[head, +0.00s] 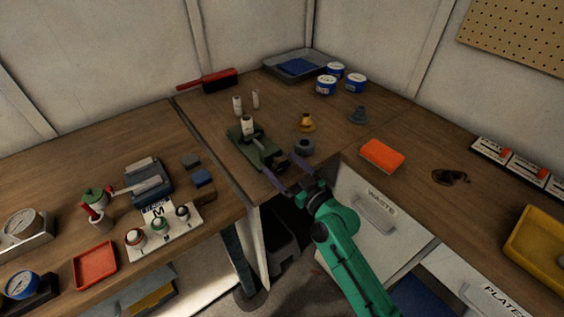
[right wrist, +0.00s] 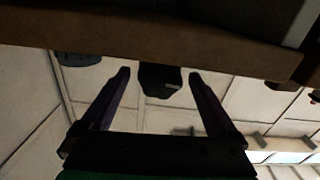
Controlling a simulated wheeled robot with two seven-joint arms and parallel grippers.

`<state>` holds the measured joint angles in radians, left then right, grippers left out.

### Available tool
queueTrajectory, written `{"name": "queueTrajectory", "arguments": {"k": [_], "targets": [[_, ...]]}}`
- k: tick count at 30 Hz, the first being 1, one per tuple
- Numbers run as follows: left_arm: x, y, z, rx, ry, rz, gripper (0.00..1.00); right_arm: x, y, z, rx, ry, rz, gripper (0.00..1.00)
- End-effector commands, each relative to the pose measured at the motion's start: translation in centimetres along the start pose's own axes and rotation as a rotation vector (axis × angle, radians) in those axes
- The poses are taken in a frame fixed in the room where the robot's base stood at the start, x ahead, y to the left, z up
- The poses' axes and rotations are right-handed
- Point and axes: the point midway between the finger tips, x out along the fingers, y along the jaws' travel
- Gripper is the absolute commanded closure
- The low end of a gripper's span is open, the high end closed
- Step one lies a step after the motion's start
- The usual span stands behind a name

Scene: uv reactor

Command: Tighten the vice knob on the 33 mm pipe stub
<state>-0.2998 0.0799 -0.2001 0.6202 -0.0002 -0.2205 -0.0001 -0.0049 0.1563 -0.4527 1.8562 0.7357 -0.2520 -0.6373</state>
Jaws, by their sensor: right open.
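A green vice (head: 239,148) stands near the front edge of the middle bench. A pale pipe stub (head: 247,125) stands upright at it; whether it is clamped I cannot tell. Two more pale stubs, one (head: 237,105) and another (head: 255,100), stand behind. My right gripper (head: 280,163) is open at the near end of the vice, its two dark fingers spread. In the right wrist view a dark block-like part (right wrist: 160,80), probably the vice knob, shows between and beyond the open fingertips (right wrist: 158,75). Contact is not visible. My left gripper is out of view.
A dark grey round piece (head: 304,147) sits close right of my right gripper. A brass-coloured piece (head: 306,122), a grey one (head: 358,115) and an orange block (head: 382,155) stand farther right. The waste drawer (head: 376,212) is below the bench edge, beside my arm.

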Motion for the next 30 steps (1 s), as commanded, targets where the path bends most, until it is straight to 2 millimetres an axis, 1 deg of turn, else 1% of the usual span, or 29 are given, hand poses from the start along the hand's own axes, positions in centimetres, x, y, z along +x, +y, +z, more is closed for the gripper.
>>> {"name": "queueTrajectory", "arguments": {"k": [1,3,8,9,11,12,14,15,16,23,30], "targets": [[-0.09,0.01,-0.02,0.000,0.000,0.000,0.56,0.42,-0.01,-0.10,0.000,0.001,0.000,0.06],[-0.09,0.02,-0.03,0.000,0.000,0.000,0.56,0.65,-0.05,0.00,0.001,0.000,-0.001,0.06],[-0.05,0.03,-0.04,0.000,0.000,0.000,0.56,0.64,-0.04,0.06,0.001,-0.001,0.000,0.06],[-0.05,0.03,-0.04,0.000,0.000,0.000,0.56,0.63,-0.03,0.06,0.000,-0.001,0.000,0.10],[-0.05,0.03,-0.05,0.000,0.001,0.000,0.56,0.62,-0.02,0.06,0.000,-0.001,0.000,0.32],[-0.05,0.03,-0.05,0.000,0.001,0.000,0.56,0.61,-0.02,0.05,0.000,-0.001,0.000,0.48],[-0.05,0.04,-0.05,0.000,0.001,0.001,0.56,0.61,-0.01,0.05,0.000,-0.001,0.000,0.71],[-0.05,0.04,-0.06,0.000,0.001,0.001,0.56,0.60,-0.01,0.05,0.000,-0.001,0.000,0.86],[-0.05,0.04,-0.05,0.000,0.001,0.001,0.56,0.60,-0.01,0.05,0.000,-0.001,0.000,0.92],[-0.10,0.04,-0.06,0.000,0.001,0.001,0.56,0.59,0.01,0.04,0.015,-0.001,0.000,0.91],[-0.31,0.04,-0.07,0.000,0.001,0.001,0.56,0.59,0.02,0.00,0.103,0.000,0.000,0.91]]}}
